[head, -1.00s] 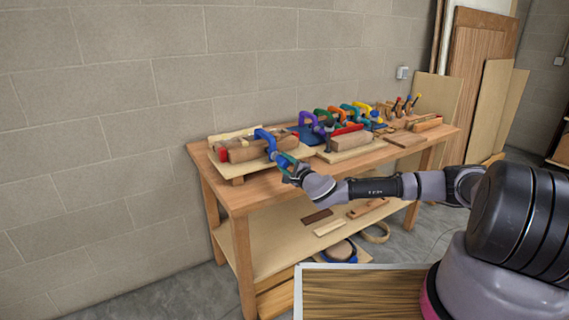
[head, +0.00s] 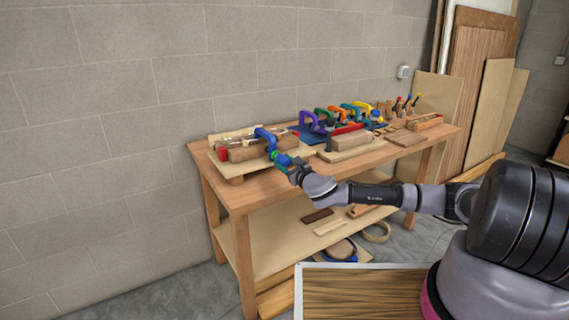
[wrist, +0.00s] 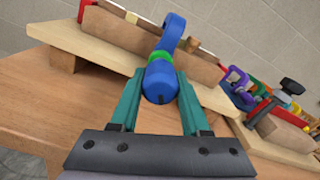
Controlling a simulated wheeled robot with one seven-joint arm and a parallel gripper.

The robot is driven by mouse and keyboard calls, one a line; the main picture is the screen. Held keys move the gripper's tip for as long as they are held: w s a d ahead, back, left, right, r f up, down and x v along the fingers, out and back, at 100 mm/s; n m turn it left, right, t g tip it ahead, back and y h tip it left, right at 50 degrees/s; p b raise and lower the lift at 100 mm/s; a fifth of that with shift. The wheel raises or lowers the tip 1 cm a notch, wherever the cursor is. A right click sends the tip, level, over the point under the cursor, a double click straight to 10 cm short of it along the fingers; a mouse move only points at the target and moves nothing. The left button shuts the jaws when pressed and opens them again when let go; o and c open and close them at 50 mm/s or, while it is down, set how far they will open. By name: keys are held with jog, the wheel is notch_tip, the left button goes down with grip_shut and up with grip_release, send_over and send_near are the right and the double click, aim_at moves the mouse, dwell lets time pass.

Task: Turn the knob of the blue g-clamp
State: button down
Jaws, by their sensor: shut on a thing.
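The blue g-clamp (head: 267,138) stands at the front edge of the wooden block assembly on the left part of the workbench. In the wrist view its blue frame (wrist: 173,32) rises behind a green collar (wrist: 161,56), and its blue knob (wrist: 160,82) faces me. My gripper (wrist: 159,90) has its two teal fingers on either side of the knob, shut on it. In the head view my gripper (head: 284,161) is at the bench's front edge, at the clamp's lower end. The clamp's far jaw is hidden in the wrist view.
The workbench (head: 245,190) carries a light board under the clamped blocks. To the right are a wooden block (head: 350,142) on a board, several coloured clamps (head: 330,118) and hand tools (head: 402,103). A lower shelf (head: 270,240) holds wood pieces. A block wall stands behind.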

jog(key=shift+m, duration=0.6)
jog(key=shift+c, duration=1.8)
grip_release()
jog(key=v, duration=1)
jog(key=shift+s+d, duration=0.25)
jog(key=shift+s, duration=0.05)
